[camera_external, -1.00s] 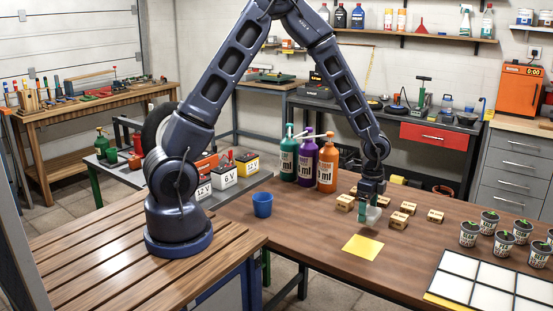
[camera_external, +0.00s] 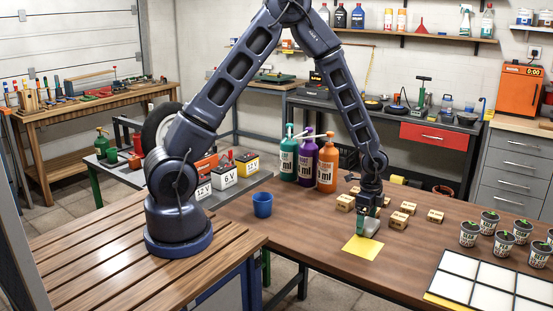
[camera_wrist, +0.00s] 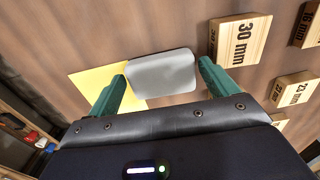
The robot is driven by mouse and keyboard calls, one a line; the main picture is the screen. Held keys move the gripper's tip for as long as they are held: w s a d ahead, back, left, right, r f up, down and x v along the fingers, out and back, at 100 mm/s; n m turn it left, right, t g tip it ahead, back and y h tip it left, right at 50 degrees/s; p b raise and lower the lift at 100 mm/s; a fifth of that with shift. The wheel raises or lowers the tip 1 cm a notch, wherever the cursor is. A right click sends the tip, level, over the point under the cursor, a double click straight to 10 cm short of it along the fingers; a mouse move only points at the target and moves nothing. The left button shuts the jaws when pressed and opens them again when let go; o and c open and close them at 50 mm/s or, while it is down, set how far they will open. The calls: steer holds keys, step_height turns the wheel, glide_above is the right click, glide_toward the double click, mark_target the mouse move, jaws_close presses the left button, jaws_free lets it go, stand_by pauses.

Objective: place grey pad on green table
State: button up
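The grey pad (camera_external: 369,228) is a flat rounded rectangle over the brown table (camera_external: 325,225). It also shows in the wrist view (camera_wrist: 162,72). My gripper (camera_external: 367,217) is above the brown table with the pad between its two green fingers, which appear to press on the pad's left and right edges in the wrist view (camera_wrist: 161,78). The pad overlaps the edge of a yellow square (camera_external: 362,249) in the wrist view. I cannot tell whether the pad touches the table. No tabletop in view is clearly green; a grey-topped table (camera_external: 250,183) at left has a green leg.
Wooden blocks (camera_external: 398,220) lie close behind and right of my gripper. Bottles (camera_external: 327,165) and a blue cup (camera_external: 262,204) stand left. Several plant pots (camera_external: 470,233) and a white-panelled board (camera_external: 480,275) are at right. The table's front middle is clear.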

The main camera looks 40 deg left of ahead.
mark_target(366, 222)
step_height(366, 222, up, 12)
steer(key=w+a+r+n+t, duration=0.15)
steer(key=a+r+n, duration=0.25)
steer(key=a+r, duration=0.7)
steer(key=s+a+r+n, duration=0.3)
steer(key=a+r+n, duration=0.35)
steer(key=a, duration=0.65)
steer(key=s+a+r+n+t, duration=0.1)
steer(key=s+a+r+n, duration=0.2)
steer(key=s+a, duration=0.5)
steer(key=s+a+r+n+t, duration=0.2)
steer(key=s+a+r+n, duration=0.2)
steer(key=s+a, duration=0.4)
steer(key=shift+r, duration=0.7)
steer(key=shift+s+a+n, duration=0.15)
steer(key=shift+s+n, duration=0.1)
steer(key=shift+s, duration=0.05)
steer(key=shift+c, duration=0.3)
